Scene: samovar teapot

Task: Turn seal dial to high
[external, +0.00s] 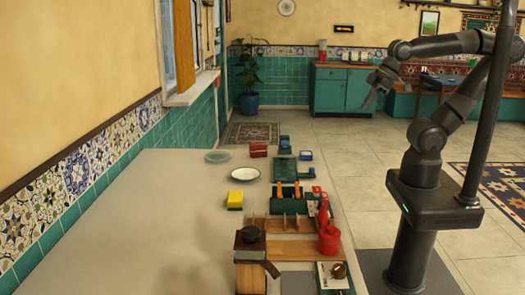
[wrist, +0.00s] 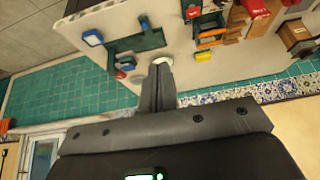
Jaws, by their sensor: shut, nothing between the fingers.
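My gripper (external: 371,97) is raised in the air right of the counter, well apart from everything on it. Its fingers are shut and empty; in the wrist view they show at the lower middle (wrist: 162,68). No dial marking can be read in either view. A dark green flat item (external: 285,169) lies on the counter's far right part, with blue-rimmed pieces (external: 306,155) beside it. The wrist view shows the green item (wrist: 136,46) and a blue piece (wrist: 93,38) beyond the fingers. I cannot tell which part is the seal dial.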

